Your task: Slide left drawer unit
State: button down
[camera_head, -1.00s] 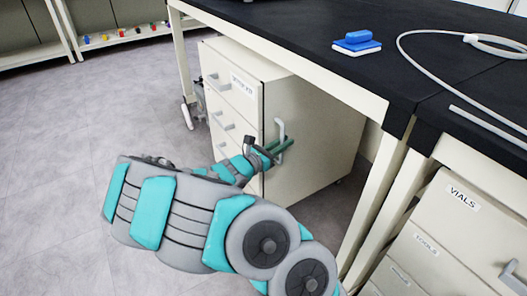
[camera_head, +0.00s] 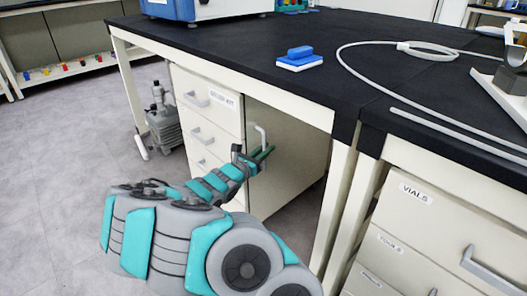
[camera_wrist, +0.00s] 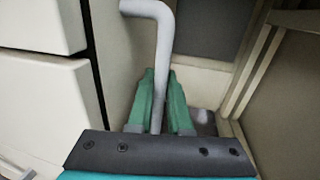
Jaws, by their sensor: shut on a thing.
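The left drawer unit (camera_head: 290,150) is a cream cabinet under the black-topped bench, with several drawers on its front and a label on the top one. A grey bar handle (camera_head: 262,136) stands up at its front right edge. My gripper (camera_head: 262,155) is at this handle. In the wrist view the green fingers of my gripper (camera_wrist: 160,98) are shut on the lower, vertical part of the handle (camera_wrist: 158,55). The drawer fronts (camera_wrist: 45,80) show at the left of that view. The foot of the handle is hidden behind my gripper.
A bench leg (camera_head: 338,200) stands right of the unit, with another drawer unit labelled VIALS (camera_head: 425,215) beyond it. A pump-like device (camera_head: 163,125) stands on the floor to the left. The bench top (camera_head: 240,45) holds a blue-and-white block (camera_head: 300,58) and a hose (camera_head: 345,72).

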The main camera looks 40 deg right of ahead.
jog(key=shift+s+d, duration=0.25)
jog(key=shift+s, duration=0.1)
jog(key=c, duration=0.8)
grip_release()
jog(key=shift+c, duration=0.2)
jog(key=shift+w+a, duration=0.1)
jog(key=shift+a, duration=0.7)
jog(key=s+a, duration=0.1)
jog(key=a, duration=0.5)
jog(key=shift+s, duration=0.25)
jog(key=shift+a, duration=0.1)
